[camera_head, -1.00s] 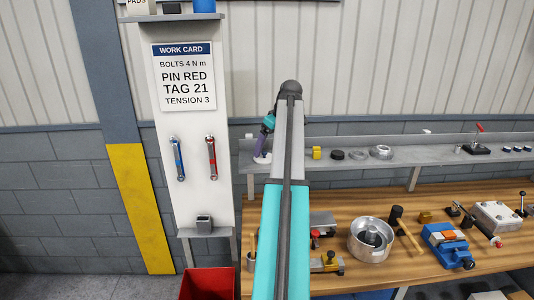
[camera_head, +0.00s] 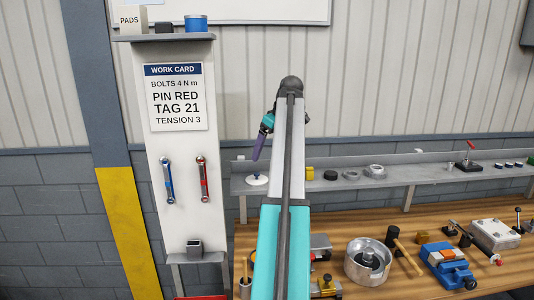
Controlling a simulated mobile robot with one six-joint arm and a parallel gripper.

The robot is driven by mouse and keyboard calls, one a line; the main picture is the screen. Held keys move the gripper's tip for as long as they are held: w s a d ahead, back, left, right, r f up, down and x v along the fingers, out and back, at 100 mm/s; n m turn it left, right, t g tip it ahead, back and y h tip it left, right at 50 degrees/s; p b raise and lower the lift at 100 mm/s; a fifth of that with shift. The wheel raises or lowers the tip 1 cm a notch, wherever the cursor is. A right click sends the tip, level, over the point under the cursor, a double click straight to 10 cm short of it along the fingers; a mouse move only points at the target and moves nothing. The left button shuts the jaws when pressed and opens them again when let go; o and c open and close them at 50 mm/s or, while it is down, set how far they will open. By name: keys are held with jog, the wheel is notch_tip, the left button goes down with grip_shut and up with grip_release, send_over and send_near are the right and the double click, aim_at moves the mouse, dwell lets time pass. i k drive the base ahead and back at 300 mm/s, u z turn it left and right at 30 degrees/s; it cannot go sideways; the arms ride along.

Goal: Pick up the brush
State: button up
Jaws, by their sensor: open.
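A thin wooden handle (camera_head: 245,266), which may be the brush, stands upright in a small cup (camera_head: 246,288) at the left end of the bench. Its lower part is hidden inside the cup, so I cannot tell for sure what it is. My gripper (camera_head: 256,159) is the purple end beyond my teal wrist, partly behind my arm. It is open, with nothing seen in it, and points down above a white disc (camera_head: 257,181) on the shelf. It is well above the cup in the picture. I cannot tell its distance from the disc.
The grey shelf (camera_head: 402,177) runs along the wall above the wooden bench (camera_head: 421,227). A metal bowl (camera_head: 367,262), a mallet (camera_head: 405,254) and a blue vise (camera_head: 446,262) stand on the bench. A panel with two wrenches (camera_head: 202,178) is at left. My arm hides the middle.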

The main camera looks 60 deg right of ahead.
aim_at(245, 278)
jog(key=k, duration=2)
